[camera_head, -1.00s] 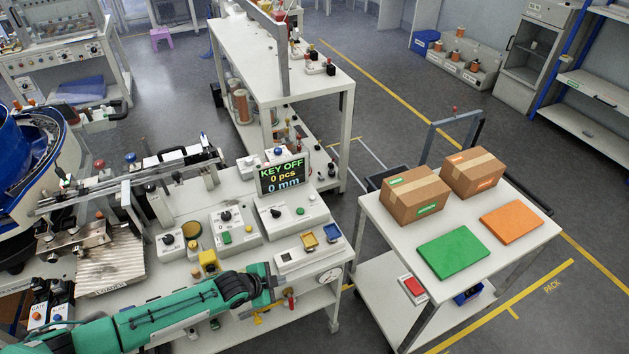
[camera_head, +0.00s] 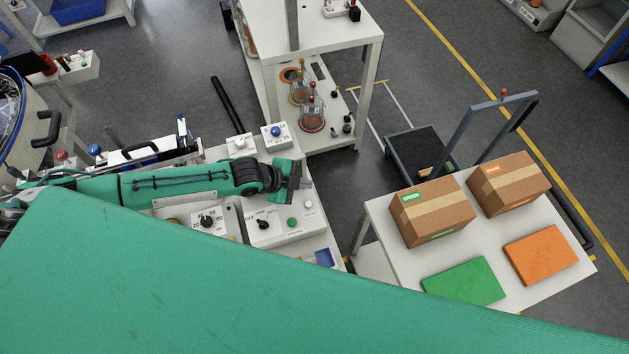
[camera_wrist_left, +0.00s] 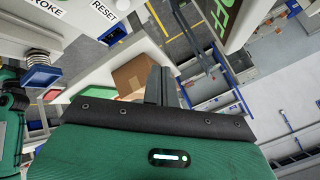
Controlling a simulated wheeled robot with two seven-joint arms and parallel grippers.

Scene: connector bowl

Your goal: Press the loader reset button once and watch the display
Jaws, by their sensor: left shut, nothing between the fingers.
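My left gripper (camera_head: 300,182) is shut and empty, above the back of the loader control panel (camera_head: 284,234); its fingers also show in the left wrist view (camera_wrist_left: 160,85). The panel bears a black knob (camera_head: 263,224), a green button (camera_head: 292,222) and a small white button (camera_head: 308,204). The gripper looks apart from these buttons. In the left wrist view, the panel's labels "STROKE" and "RESET" (camera_wrist_left: 103,14) show at upper left. The display (camera_wrist_left: 226,14) is cut off at the top, with green "OFF" letters visible. In the head view the display is hidden. My right gripper is out of view.
A box with a blue button (camera_head: 275,133) stands behind the gripper. Cartons (camera_head: 432,212) stand on a separate table at right. A large green surface covers the lower head view.

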